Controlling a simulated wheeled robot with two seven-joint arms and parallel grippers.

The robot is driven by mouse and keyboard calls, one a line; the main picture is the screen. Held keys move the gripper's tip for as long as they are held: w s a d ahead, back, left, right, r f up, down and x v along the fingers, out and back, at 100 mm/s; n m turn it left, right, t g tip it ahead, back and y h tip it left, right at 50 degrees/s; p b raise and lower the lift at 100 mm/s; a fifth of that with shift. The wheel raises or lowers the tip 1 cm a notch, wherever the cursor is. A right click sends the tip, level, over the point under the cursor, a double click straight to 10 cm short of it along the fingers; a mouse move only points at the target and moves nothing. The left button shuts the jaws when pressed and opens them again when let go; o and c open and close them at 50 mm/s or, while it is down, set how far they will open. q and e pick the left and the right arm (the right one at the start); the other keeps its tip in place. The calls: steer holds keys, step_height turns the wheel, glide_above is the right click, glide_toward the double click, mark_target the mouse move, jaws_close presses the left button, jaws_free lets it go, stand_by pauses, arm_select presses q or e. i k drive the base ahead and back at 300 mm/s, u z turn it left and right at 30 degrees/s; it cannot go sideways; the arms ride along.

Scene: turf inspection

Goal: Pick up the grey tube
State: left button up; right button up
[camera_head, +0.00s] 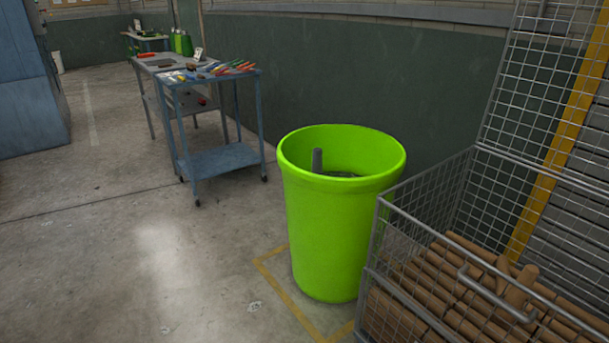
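A grey tube (317,160) stands nearly upright inside a bright green bin (332,240). Its top end shows above the dark contents, below the bin's far rim, and its lower part is hidden. Neither of my grippers is in the head camera view.
A wire mesh cage (371,262) with several brown cardboard tubes (450,285) stands right of the bin, close to it. A blue cart (222,160) with tools stands behind left. A dark green wall (400,80) runs behind. The concrete floor (150,260) at left is clear.

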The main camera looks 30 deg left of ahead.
mark_target(317, 166)
steer(key=u, duration=0.45)
steer(key=k, duration=1.1)
steer(key=u, duration=1.3)
steer(key=i, duration=4.2)
steer(key=z, duration=1.75)
steer(key=i, duration=1.1)
steer(key=z, duration=0.95)
